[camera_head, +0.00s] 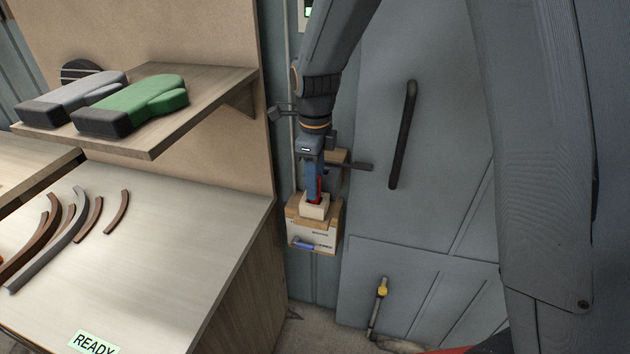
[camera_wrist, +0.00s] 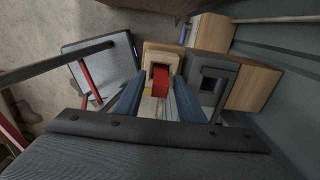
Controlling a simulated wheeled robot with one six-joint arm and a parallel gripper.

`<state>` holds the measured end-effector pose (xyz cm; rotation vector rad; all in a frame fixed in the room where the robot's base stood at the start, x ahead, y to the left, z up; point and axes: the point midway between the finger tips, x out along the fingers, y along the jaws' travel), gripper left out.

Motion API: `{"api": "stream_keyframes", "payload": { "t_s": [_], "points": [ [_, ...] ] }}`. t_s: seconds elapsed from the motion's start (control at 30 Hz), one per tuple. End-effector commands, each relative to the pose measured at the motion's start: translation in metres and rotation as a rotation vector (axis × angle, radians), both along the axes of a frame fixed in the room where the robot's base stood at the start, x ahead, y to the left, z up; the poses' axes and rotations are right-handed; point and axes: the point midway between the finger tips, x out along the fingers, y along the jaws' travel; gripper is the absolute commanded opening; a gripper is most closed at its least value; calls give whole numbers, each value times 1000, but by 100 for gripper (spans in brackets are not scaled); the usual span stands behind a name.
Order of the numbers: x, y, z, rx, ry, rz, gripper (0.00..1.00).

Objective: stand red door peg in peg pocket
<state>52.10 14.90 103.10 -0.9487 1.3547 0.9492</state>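The red door peg (camera_wrist: 161,82) stands with its lower end in the dark opening of the pale peg pocket (camera_wrist: 176,58) in the wrist view. How deep it sits is hidden. In the head view a sliver of the red peg (camera_head: 319,188) shows beside a blue finger, above the pale pocket block (camera_head: 316,211). My gripper (camera_wrist: 160,78) points down over the pocket with its blue fingers on either side of the peg. Narrow gaps show between peg and fingers in the wrist view, so the gripper looks open.
A dark square socket (camera_wrist: 208,88) is right beside the pocket in the wrist view. A wooden shelf with grey and green mitts (camera_head: 130,110) and a bench with curved strips (camera_head: 190,250) lie left in the head view. A dark handle (camera_head: 402,135) is on the grey door panel at right.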

Motion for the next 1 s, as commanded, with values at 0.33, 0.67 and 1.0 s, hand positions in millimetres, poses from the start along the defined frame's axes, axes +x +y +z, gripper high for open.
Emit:
{"api": "stream_keyframes", "payload": {
  "t_s": [0.33,0.67,1.0],
  "points": [
    [3,1,45,2,-8,0,36],
    [2,1,106,1,-4,0,36],
    [-1,-2,121,1,-1,16,36]
  ]
}}
